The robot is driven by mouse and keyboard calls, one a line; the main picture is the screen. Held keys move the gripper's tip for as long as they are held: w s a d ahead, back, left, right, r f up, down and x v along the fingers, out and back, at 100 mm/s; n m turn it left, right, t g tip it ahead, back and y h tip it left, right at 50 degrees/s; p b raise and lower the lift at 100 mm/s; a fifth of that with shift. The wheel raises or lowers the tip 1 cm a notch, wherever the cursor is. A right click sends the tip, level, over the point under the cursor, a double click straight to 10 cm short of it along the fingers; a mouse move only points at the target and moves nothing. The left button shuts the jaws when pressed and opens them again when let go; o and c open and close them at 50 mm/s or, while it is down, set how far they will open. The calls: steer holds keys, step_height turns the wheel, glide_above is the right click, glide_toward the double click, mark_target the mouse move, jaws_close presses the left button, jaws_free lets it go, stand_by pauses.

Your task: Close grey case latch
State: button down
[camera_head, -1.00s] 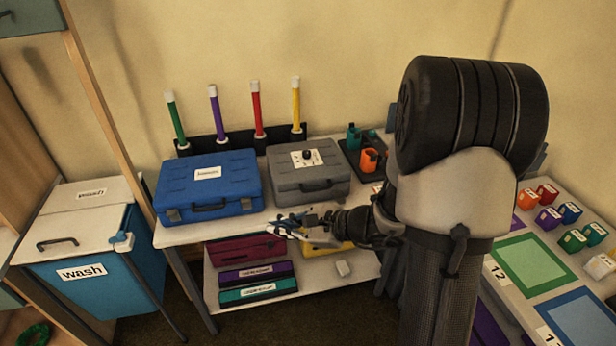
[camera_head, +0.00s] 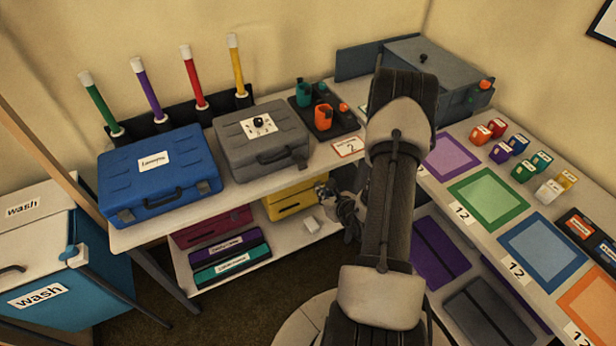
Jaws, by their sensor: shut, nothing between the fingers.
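The grey case (camera_head: 262,138) lies on the bench top to the right of the blue case (camera_head: 158,176). Its lid is down, with a white label and a black knob on top. Its handle (camera_head: 283,154) faces the front; the latches are too small to make out. My gripper (camera_head: 328,190) is low in front of the bench edge, right of and below the grey case, apart from it. It is small and partly hidden by my arm, and its fingers are shut on nothing.
An orange cup (camera_head: 323,117) stands on a dark tray right of the grey case. A teal wash bin (camera_head: 65,272) stands at the left. Coloured mats cover the right bench.

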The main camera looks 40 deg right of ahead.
steer(key=b, duration=0.3)
glide_toward(305, 176)
steer(key=x, duration=0.6)
steer(key=shift+a+f, duration=0.1)
steer(key=shift+f, duration=0.25)
steer(key=shift+r, duration=0.35)
steer(key=shift+w+d+r, duration=0.1)
steer(key=shift+d+r, duration=0.05)
steer(key=shift+d, duration=0.05)
